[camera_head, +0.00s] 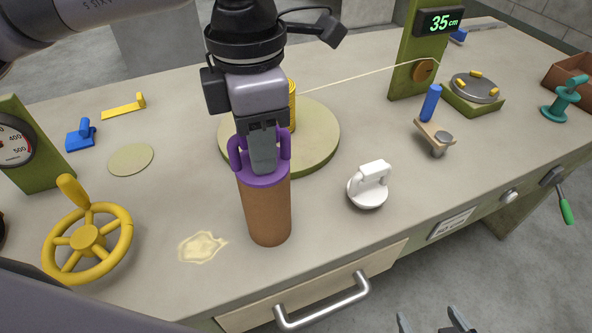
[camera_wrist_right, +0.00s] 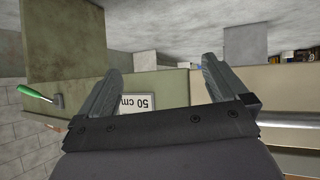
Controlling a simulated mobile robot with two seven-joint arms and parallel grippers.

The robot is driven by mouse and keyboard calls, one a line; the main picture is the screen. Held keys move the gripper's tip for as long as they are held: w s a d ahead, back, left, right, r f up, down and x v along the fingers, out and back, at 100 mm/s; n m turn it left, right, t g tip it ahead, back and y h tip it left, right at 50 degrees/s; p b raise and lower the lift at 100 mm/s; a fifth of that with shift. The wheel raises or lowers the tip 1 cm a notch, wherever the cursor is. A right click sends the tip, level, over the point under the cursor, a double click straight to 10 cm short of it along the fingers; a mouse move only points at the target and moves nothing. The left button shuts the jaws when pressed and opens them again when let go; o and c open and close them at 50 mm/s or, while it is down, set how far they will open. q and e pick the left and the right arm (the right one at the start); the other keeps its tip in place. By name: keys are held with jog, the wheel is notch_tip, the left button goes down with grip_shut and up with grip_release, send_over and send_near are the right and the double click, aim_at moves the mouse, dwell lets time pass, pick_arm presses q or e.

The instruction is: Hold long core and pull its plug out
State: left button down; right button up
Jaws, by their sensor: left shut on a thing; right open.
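The long core, a brown cylinder (camera_head: 265,215), stands upright on the workbench near its front edge in the head view. A purple plug (camera_head: 246,176) with a raised handle caps its top. My left gripper (camera_head: 263,160) comes down from above and is shut on the plug's handle; its fingers hide part of the handle. I cannot see a gap between plug and core. My right gripper (camera_head: 432,322) is empty and open in front of the bench at the bottom edge. Its spread fingers also show in the right wrist view (camera_wrist_right: 165,80), facing the bench front.
A round green board (camera_head: 320,140) with a yellow spool (camera_head: 292,105) lies behind the core. A white handled piece (camera_head: 368,187) stands to the right, a yellow handwheel (camera_head: 88,237) to the left. A drawer handle (camera_head: 322,302) juts from the bench front. A pale stain (camera_head: 202,247) lies beside the core.

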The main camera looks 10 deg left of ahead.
aim_at(267, 202)
jog(key=w+d+r+n+t, duration=0.45)
jog(key=w+r+n, duration=0.55)
jog(key=r, duration=0.5)
jog(key=w+a+r+n+t+y, duration=0.1)
jog(key=w+a+r+n+y, duration=0.15)
jog(key=r, duration=0.35)
jog(key=w+a+r+n+t+y, duration=0.1)
jog(key=r+n+y, duration=0.15)
jog(key=r, duration=0.35)
jog(key=s+a+r+m+g+y, duration=0.1)
jog(key=s+a+m+g+y, duration=0.2)
jog(key=a, duration=0.5)
jog(key=s+a+m+g+y, duration=0.1)
jog(key=s+a+g+y, duration=0.3)
jog(key=a, duration=0.4)
jog(key=s+a+r+m+g+y, duration=0.1)
jog(key=s+a+g+y, duration=0.15)
jog(key=s+a, duration=0.4)
jog(key=x, duration=0.8)
jog(key=f+x, duration=0.1)
jog(key=x, duration=0.4)
jog(key=shift+w+d, duration=0.1)
jog(key=shift+w, duration=0.05)
jog(key=shift+r, duration=0.1)
jog(key=c, duration=1.1)
